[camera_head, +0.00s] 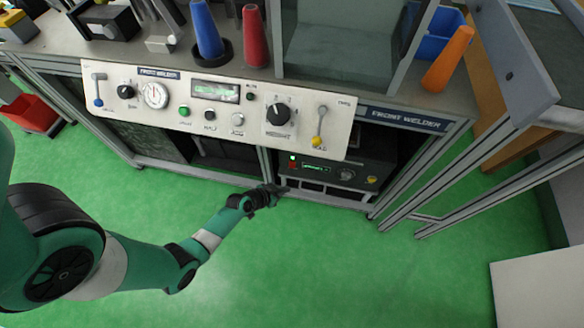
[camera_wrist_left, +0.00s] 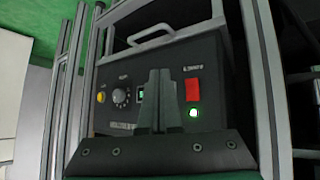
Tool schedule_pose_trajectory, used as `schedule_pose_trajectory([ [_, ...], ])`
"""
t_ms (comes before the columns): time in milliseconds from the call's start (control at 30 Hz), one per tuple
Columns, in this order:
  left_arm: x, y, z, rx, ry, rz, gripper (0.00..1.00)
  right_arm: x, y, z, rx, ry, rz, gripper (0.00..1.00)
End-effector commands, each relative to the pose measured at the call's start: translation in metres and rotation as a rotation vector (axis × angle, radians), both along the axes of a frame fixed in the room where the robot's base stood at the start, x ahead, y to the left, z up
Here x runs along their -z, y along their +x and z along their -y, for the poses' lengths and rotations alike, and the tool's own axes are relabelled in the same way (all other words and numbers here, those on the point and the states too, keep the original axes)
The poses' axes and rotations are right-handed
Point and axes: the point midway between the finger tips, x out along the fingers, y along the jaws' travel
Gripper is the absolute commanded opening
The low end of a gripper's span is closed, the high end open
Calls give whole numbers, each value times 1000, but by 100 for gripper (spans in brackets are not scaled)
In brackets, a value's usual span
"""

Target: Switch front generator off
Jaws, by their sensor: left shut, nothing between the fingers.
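The front generator (camera_head: 350,172) is a dark box on the low shelf under the front welder bench. In the left wrist view its dark front face (camera_wrist_left: 215,75) carries a red switch (camera_wrist_left: 193,89), a lit green lamp (camera_wrist_left: 193,113), a small display, a grey knob and a yellow button. My left gripper (camera_head: 278,190) is shut and empty, just in front of the generator's lower left side. In the left wrist view its closed fingers (camera_wrist_left: 158,95) stand before the panel, left of the red switch. Whether they touch the panel cannot be told. My right gripper is not in view.
Above the generator hangs the white front welder panel (camera_head: 215,112) with knobs, levers and buttons. Metal frame posts (camera_wrist_left: 258,85) flank the generator. An orange cone (camera_head: 447,60) and a blue bin (camera_head: 437,35) are at the upper right. The green floor in front is clear.

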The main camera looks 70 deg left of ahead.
Motion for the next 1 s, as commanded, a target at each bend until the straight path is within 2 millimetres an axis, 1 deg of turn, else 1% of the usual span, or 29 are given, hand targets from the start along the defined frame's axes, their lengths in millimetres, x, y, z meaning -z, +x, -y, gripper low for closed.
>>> schedule_pose_trajectory([
  [33, 4, 4, -6, -2, 2, 2, 0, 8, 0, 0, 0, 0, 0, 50],
  [300, 10, 28, -38, -1, 2, 2, 0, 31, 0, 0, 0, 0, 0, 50],
  [500, 10, 40, -54, -1, -1, 0, 0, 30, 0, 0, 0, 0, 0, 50],
  [667, 10, 43, -59, 1, 1, 0, 0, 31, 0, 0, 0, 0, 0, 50],
  [1000, 10, 44, -59, 1, 1, 0, 0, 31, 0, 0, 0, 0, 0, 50],
])
